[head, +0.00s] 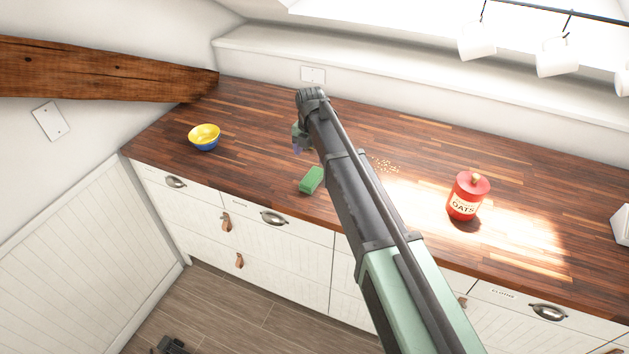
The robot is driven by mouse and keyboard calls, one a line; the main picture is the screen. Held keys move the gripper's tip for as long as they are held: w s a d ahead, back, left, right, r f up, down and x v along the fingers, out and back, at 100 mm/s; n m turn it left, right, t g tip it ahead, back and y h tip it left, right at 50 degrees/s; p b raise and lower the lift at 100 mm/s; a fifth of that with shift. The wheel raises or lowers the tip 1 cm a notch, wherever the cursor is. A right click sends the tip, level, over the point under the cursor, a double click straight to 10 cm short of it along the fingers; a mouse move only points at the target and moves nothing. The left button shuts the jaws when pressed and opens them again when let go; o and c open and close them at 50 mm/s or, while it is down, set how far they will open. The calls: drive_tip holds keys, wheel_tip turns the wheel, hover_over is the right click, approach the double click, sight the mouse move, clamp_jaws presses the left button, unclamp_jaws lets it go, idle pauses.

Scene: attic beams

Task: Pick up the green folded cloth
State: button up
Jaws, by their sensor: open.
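The green folded cloth (312,180) lies on the dark wooden counter near its front edge, just left of my arm. It looks like a small thick block, and my arm passes close to its right side. My gripper (297,147) is at the far end of my arm, beyond the cloth and slightly left of it in the picture. The gripper is open and shows only in part; its fingertips are small and partly hidden by my arm. Nothing shows between them. The cloth and the gripper look apart.
A yellow and blue bowl (205,137) stands at the counter's left. A red oats canister (467,197) stands right of my arm, with scattered crumbs (385,165) between. White mugs (477,41) hang from a rail at top right. A wooden beam (110,70) juts in from the left.

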sight(312, 176)
wheel_tip(312, 176, down, 11)
drive_tip(key=b, duration=1)
drive_tip(key=shift+d, duration=0.15)
drive_tip(key=shift+r, duration=0.2)
drive_tip(key=shift+c, duration=0.2)
drive_tip(key=c, duration=0.9)
